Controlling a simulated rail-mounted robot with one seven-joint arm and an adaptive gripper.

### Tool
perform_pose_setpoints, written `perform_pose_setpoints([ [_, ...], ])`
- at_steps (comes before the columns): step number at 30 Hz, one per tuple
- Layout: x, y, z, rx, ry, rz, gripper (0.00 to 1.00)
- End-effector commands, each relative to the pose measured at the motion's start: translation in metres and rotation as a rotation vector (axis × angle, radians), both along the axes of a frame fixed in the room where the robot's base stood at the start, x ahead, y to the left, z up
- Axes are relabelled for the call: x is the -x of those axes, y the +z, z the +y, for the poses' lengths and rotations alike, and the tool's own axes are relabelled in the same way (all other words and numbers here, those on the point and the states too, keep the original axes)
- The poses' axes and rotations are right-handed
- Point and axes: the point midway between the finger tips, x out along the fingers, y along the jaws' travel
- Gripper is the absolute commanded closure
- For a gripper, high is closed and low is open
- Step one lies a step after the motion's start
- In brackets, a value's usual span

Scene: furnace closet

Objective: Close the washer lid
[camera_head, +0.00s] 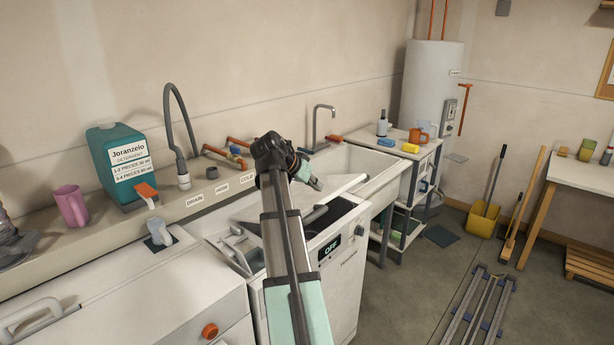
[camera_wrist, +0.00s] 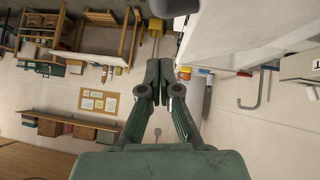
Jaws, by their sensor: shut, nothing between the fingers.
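The white washer (camera_head: 340,262) stands in the middle of the head view, with a dark display reading OFF on its front top edge. Its dark top opening (camera_head: 318,222) shows partly behind my arm. A pale panel that looks like the washer lid (camera_head: 343,186) stands at the back of the opening, raised; its exact angle is hard to tell. My gripper (camera_head: 316,184) is shut and empty, close to the lid's upper edge at its left part; I cannot tell whether it touches. The closed fingers also show in the wrist view (camera_wrist: 161,72).
A sink (camera_head: 352,160) with a grey faucet lies behind and right of the washer. A ledge on the left holds a teal detergent jug (camera_head: 118,160) and a pink mug (camera_head: 70,207). A hose arches up behind. Open floor (camera_head: 400,285) lies to the right.

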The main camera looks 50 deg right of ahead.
Motion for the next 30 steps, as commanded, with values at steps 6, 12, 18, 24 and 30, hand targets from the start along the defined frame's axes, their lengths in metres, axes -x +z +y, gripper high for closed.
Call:
perform_pose_setpoints([
  [6,0.007,-0.030,-0.012,-0.001,0.001,0.001,1.00],
  [12,0.009,-0.047,-0.013,0.000,0.000,0.000,1.00],
  [18,0.010,-0.053,-0.013,0.001,0.000,0.000,1.00],
  [24,0.010,-0.053,-0.013,0.001,0.000,0.000,1.00],
  [30,0.007,-0.063,-0.007,0.001,0.013,-0.017,1.00],
])
